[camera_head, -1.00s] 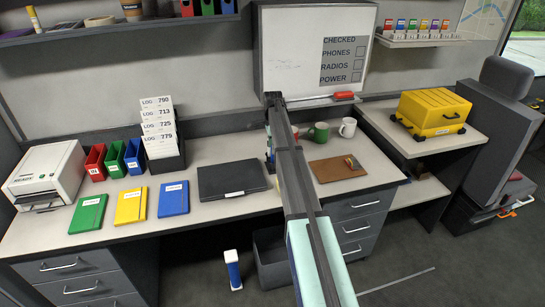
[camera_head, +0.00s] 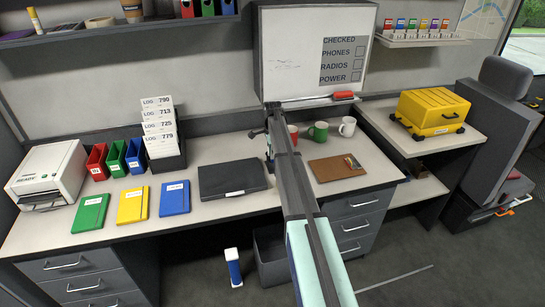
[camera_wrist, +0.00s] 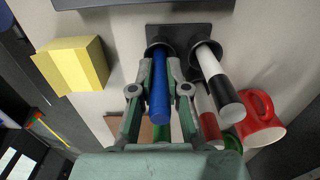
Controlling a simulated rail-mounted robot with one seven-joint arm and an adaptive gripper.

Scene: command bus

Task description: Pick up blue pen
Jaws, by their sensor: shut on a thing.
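The blue pen (camera_wrist: 158,95) is in the middle of the wrist view, between the two fingers of my gripper (camera_wrist: 159,74). My gripper is shut on it. The pen's far end meets a round black socket of a dark holder (camera_wrist: 180,32); I cannot tell whether it still sits in the socket. A black-and-white pen (camera_wrist: 218,84) stands in the neighbouring socket, close to the right finger. In the head view my arm mostly hides the gripper and the holder on the desk.
A red mug (camera_wrist: 264,122) is right of the pens, with a green mug (camera_head: 319,132) and a white mug (camera_head: 347,127) beyond. A yellow note block (camera_wrist: 72,66) is to the left. A whiteboard (camera_head: 300,50) rises behind. A closed laptop (camera_head: 232,178) lies left on the desk.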

